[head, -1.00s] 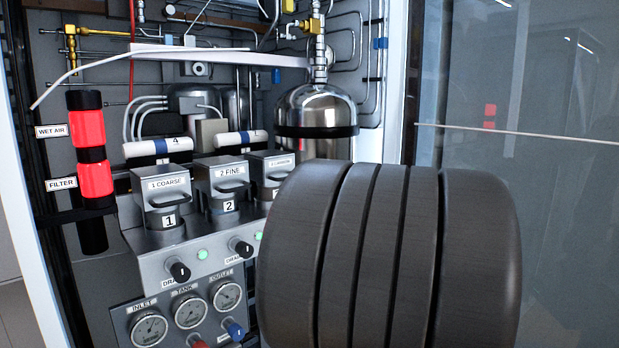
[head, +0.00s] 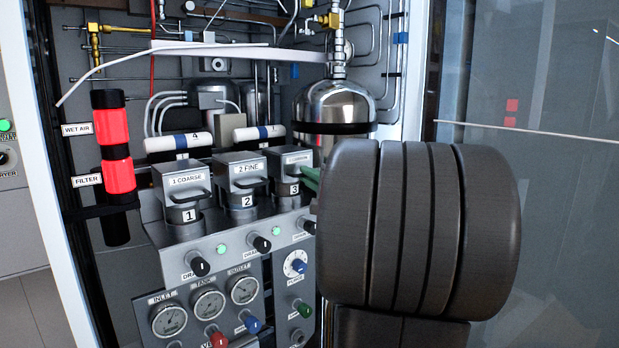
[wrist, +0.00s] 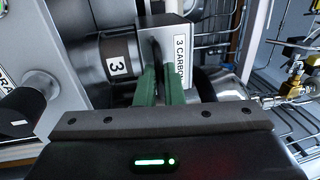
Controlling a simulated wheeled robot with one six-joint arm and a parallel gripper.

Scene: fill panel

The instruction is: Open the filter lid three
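Filter lid three is the grey block with the "3 CARBON" label, third in the row. In the head view the lid (head: 290,158) sits down on its "3" canister (head: 292,189), partly hidden by my arm. In the wrist view the lid (wrist: 180,28) shows its label on the right, and the canister (wrist: 117,66) is to its left. Its dark handle (wrist: 155,47) runs towards my fingertips. My gripper (wrist: 161,72) has two green fingers close together at the handle, with a narrow gap. Whether they press on it is unclear. Green fingers also show in the head view (head: 310,178).
Lids "1 COARSE" (head: 183,178) and "2 FINE" (head: 240,168) stand to the left, both down. Drain knobs and gauges (head: 208,305) lie below. A steel tank (head: 333,105) stands behind. A cabinet panel (head: 540,200) is at the right.

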